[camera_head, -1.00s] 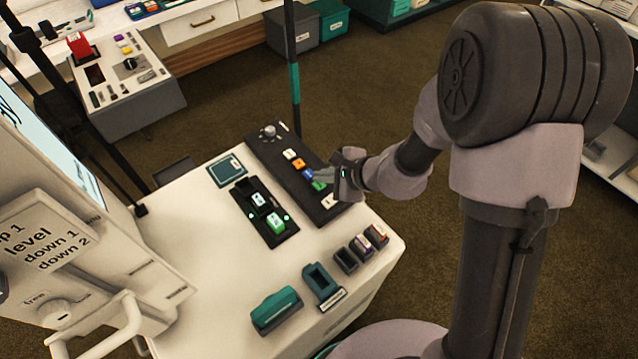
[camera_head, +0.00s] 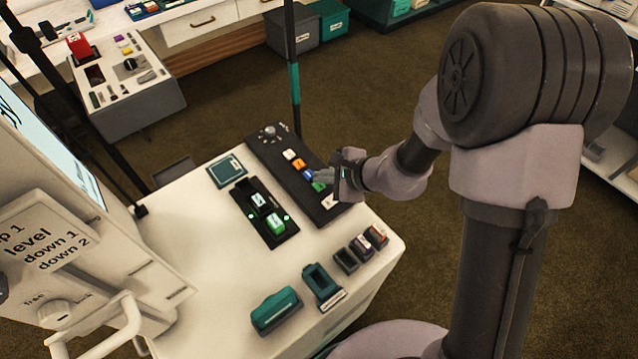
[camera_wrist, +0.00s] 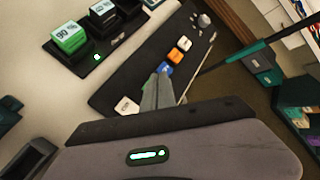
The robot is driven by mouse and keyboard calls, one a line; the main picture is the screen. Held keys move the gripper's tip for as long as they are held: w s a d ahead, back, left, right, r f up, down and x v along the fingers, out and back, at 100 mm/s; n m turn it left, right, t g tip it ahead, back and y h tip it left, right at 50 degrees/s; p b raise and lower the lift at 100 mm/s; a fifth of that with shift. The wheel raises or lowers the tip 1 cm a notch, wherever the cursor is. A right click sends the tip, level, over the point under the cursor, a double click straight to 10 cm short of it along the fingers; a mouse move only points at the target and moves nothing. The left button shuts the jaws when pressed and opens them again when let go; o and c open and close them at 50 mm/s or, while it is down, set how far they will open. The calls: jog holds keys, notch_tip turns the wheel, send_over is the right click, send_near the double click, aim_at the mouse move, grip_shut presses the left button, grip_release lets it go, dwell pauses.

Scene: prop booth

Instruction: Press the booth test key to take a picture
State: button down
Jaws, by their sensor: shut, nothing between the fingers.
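A dark key strip (camera_head: 290,180) lies on the white booth counter (camera_head: 200,240). It carries a dial, a white key (camera_head: 289,154), an orange key (camera_head: 299,163), a blue key (camera_head: 307,174), a green key (camera_head: 318,186) and a pale key (camera_head: 329,201) at the near end. I cannot tell from the lettering which is the test key. My gripper (camera_head: 322,176) is shut and empty, its tips over the strip by the blue and green keys. Contact cannot be told.
A black block with two labelled cubes, one green (camera_head: 276,223), stands left of the strip. A teal-edged pad (camera_head: 227,170), a teal stapler-like item (camera_head: 276,310) and small holders (camera_head: 346,260) are on the counter. A thin dark post (camera_head: 294,90) rises behind the strip.

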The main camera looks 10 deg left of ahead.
aim_at(322, 187)
jog(key=shift+f, duration=0.15)
dwell(0.4)
jog(key=shift+f+b, duration=0.3)
jog(key=shift+b, duration=0.4)
jog(key=shift+f+b, duration=0.35)
jog(key=shift+b, duration=0.15)
dwell(0.6)
jog(key=shift+r+p, duration=0.45)
jog(key=shift+r, duration=0.35)
jog(key=shift+r+p, duration=1.75)
jog(key=shift+r, duration=0.8)
